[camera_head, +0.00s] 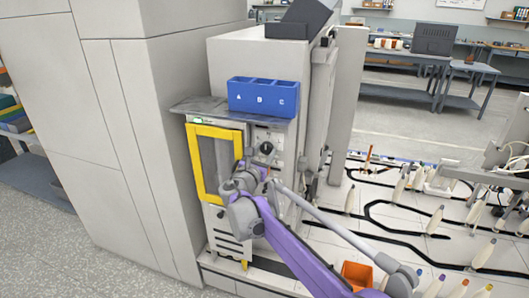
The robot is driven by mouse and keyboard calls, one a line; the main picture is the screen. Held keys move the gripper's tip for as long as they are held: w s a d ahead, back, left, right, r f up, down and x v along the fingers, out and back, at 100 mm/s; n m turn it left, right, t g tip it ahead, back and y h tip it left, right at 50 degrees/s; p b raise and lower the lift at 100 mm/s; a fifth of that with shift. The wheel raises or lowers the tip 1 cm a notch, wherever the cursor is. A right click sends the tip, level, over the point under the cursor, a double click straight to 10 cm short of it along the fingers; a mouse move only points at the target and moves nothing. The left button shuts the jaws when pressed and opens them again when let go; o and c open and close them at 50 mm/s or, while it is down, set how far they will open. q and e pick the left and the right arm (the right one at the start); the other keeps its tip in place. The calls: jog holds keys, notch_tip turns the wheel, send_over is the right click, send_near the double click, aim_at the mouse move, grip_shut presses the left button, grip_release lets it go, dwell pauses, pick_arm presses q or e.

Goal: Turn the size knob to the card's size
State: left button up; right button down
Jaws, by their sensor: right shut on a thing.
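A grey machine has a light control panel (275,133) with a round dark knob (266,148) on it. The knob's setting is too small to read, and I cannot make out a size card. My right gripper (248,171) is at the panel's lower left, just below and left of the dark knob. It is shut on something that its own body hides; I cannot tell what. My left gripper is out of view.
A yellow-framed door (195,167) is left of the panel. A blue bin (263,97) marked A, B, C stands on the grey shelf (193,105) above. An orange bin (357,274) and a floor of black tracks lie to the right.

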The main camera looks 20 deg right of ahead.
jog(key=m+p, duration=0.2)
jog(key=m, duration=0.1)
jog(key=shift+r, duration=0.15)
jog(key=m+p, duration=0.1)
jog(key=m, duration=0.1)
jog(key=shift+m+p, duration=0.35)
jog(key=shift+m, duration=0.05)
jog(key=m+p, duration=0.1)
jog(key=m, duration=0.2)
jog(key=shift+p, duration=0.3)
jog(key=shift+m+p, duration=0.5)
jog(key=shift+m, duration=0.9)
jog(key=shift+c, duration=1.4)
grip_release()
